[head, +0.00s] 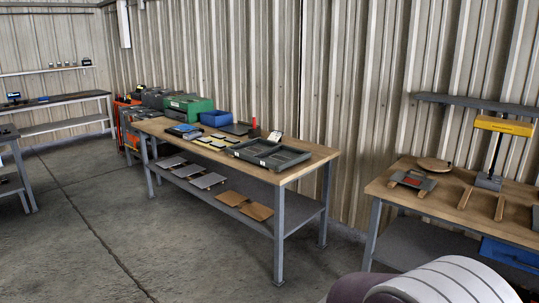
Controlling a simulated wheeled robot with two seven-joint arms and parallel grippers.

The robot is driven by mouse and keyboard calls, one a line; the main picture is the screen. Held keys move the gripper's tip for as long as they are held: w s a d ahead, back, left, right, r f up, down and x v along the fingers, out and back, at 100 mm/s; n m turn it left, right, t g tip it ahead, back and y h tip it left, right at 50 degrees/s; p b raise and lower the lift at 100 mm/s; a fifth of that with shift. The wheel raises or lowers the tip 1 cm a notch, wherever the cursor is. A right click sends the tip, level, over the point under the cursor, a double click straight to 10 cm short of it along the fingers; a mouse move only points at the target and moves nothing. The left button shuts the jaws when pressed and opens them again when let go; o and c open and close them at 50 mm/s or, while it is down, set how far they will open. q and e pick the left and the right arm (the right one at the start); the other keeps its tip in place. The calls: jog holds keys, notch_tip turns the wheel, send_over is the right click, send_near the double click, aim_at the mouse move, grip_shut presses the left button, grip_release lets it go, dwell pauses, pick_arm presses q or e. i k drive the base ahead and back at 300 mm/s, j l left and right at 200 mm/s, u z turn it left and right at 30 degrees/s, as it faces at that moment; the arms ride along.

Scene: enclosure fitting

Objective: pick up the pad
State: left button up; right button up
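Neither of my grippers shows in the head view. I cannot tell for sure which thing is the pad. Several small flat pieces (216,142), pale yellow and dark, lie on the wooden top of the middle workbench (310,157), left of a dark grey tray (270,153). They are too small to make out in detail.
The middle bench also carries a green case (188,108), a blue bin (215,118) and a red upright item (254,123). Flat panels (208,181) lie on its lower shelf. A second bench (460,213) with a yellow-topped stand (503,126) is at right. The concrete floor (100,220) at left is clear.

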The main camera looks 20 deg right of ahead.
aim_at(216, 144)
jog(key=i, duration=1.05)
jog(key=i+l+z, duration=0.15)
jog(key=i, duration=0.85)
jog(key=i+j, duration=0.1)
jog(key=i, duration=0.95)
jog(key=i+j+z, duration=0.1)
jog(key=i, duration=0.9)
